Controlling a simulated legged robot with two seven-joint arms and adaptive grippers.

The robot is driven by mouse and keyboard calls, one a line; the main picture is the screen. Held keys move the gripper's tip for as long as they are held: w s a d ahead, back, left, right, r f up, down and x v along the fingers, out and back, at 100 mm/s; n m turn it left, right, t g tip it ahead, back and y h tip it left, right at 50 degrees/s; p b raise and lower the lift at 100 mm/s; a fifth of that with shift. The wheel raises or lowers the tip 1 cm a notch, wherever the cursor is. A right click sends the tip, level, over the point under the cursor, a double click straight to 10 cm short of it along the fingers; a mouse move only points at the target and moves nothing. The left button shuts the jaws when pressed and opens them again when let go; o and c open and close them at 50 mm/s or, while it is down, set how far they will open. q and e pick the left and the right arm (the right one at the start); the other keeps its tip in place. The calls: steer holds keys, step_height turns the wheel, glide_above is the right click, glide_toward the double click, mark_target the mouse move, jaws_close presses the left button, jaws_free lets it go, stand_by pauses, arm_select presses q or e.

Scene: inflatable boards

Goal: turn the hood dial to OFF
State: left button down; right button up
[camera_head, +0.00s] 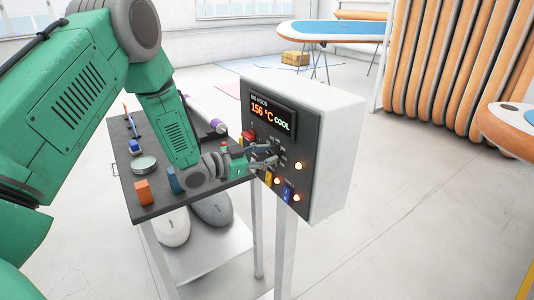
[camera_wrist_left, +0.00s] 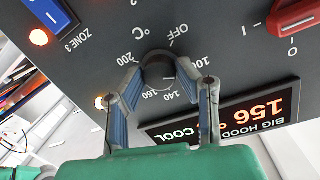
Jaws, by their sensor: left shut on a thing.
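The hood dial (camera_wrist_left: 158,70) is a dark round knob on the panel's grey face in the left wrist view, which shows the panel upside down. A printed scale with OFF, 100, 140, 160 and 200 °C runs around it. My left gripper (camera_wrist_left: 158,64) is shut on the dial, one finger on each side; it also shows in the head view at the panel (camera_head: 264,157). The display (camera_head: 271,114) reads BIG HOOD, 156 °C, COOL. My right gripper is not in view.
A red switch (camera_wrist_left: 294,17) and a blue ZONE 3 switch (camera_wrist_left: 49,14) flank the dial. A yellow switch (camera_head: 269,179) and lit lamps are on the panel too. A dark-topped cart (camera_head: 183,196) with small items stands left of the white control box (camera_head: 337,160).

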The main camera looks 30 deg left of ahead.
arm_select(q)
steer(key=n, duration=0.6)
steer(key=shift+s+a+f+h, duration=0.1)
steer(key=shift+s+f+h, duration=0.05)
steer(key=shift+f+h, duration=0.2)
steer(key=n, duration=0.5)
steer(key=shift+f+t+h, duration=0.1)
steer(key=shift+t+h, duration=0.15)
steer(key=shift+t, duration=0.05)
steer(key=shift+n, duration=0.4)
steer(key=c, duration=1.2)
jaws_free()
steer(key=shift+w, duration=0.2)
steer(key=shift+a, duration=0.1)
